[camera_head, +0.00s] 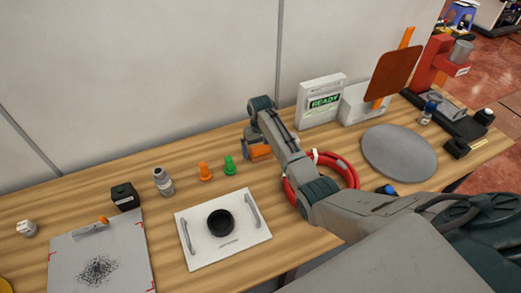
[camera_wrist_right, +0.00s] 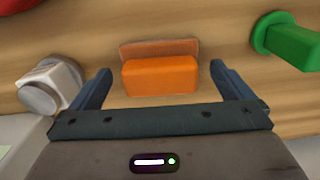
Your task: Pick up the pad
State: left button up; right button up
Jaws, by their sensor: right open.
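The pad appears to be the orange block with a flat brown-orange face behind it; it shows in the head view (camera_head: 260,152) and the right wrist view (camera_wrist_right: 160,76). In the wrist view, my right gripper's fingers (camera_wrist_right: 160,70) are open, one on each side of the pad, with visible gaps. I cannot tell how far down the fingertips reach. My left gripper is not in view.
A green peg (camera_head: 229,166) and orange peg (camera_head: 205,171) stand close by at left. A red hose ring (camera_head: 350,172) lies right, partly under my arm. A white READY box (camera_head: 320,103) stands behind. A white plate (camera_head: 249,233) with a black ring (camera_head: 220,222) lies in front.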

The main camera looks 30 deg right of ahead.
jog(key=shift+f, duration=0.3)
jog(key=c, duration=1)
jog(key=shift+c, duration=0.2)
jog(key=shift+r+b, duration=0.45)
jog(key=shift+r, duration=0.4)
jog(key=shift+w+r+b, duration=0.1)
jog(key=shift+r+b, duration=0.25)
jog(key=shift+r, duration=0.3)
jog(key=s+a+b, duration=0.1)
jog(key=s+a, duration=0.2)
jog(key=s+a+r+b, duration=0.1)
jog(key=s+a, duration=0.2)
jog(key=a, duration=0.1)
jog(key=s+a+b, duration=0.1)
jog(key=s+a, duration=0.1)
jog(key=a, duration=0.1)
jog(key=shift+s+a+r, duration=0.3)
jog(key=shift+s+a, duration=0.05)
jog(key=shift+s, duration=0.05)
jog(key=shift+s+a+r+p, duration=0.2)
jog(key=shift+s+a+p, duration=0.1)
jog(key=shift+a+p, duration=0.1)
jog(key=shift+s+a, duration=0.45)
jog(key=shift+a, duration=0.05)
